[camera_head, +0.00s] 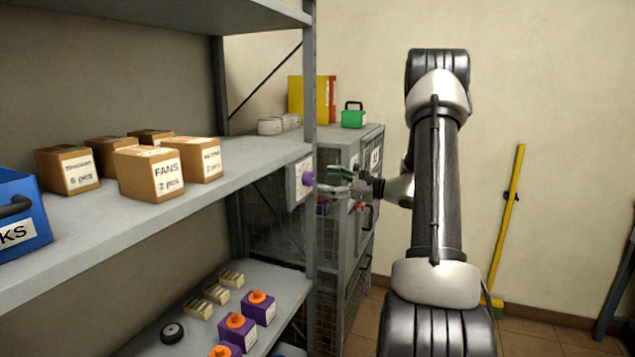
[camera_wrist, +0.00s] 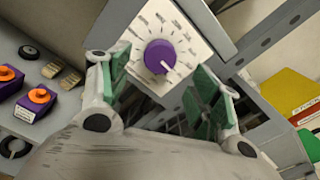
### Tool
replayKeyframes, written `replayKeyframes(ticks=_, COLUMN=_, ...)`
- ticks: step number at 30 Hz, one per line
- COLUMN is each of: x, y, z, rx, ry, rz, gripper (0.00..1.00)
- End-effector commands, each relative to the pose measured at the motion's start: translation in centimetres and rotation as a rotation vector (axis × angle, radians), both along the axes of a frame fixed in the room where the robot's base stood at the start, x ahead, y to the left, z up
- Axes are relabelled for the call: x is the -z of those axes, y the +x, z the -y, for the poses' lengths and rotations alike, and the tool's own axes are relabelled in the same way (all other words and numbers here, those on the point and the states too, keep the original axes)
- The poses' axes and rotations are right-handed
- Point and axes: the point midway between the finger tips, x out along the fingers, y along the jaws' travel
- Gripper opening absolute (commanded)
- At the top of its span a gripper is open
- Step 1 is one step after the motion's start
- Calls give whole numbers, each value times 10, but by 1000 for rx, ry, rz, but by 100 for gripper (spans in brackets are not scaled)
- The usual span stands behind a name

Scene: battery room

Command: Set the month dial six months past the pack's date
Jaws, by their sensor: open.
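The month dial is a purple knob (camera_wrist: 158,56) on a white plate (camera_wrist: 188,35) with a ring of small labels too blurred to read. In the wrist view its pale pointer mark points down and slightly right. In the head view the knob (camera_head: 308,178) shows edge-on at the shelf post. My gripper (camera_head: 342,179) is open and empty, apart from the knob. In the wrist view the green pads of my gripper (camera_wrist: 162,72) stand left and right below the knob. Purple packs with orange tops (camera_head: 258,307) stand on the lower shelf; their label text is unreadable.
Small boxes, one marked FANS (camera_head: 152,175), and a blue bin (camera_head: 22,221) stand on the upper shelf. A wire-mesh cabinet (camera_head: 345,150) with a green case (camera_head: 353,117) on top stands behind the post (camera_head: 310,90).

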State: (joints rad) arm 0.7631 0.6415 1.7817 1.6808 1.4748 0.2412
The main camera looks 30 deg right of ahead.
Motion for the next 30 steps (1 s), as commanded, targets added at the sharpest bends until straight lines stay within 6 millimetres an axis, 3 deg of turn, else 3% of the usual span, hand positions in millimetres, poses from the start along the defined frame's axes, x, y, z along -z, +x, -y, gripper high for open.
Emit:
replayKeyframes(ticks=6, x=0, y=-35, z=28, rx=2, ry=1, rz=1, gripper=63)
replayKeyframes(ticks=10, x=0, y=-47, z=37, rx=0, ry=0, rz=0, gripper=63)
replayKeyframes(ticks=30, x=2, y=-50, z=41, rx=4, ry=-12, rz=2, gripper=63)
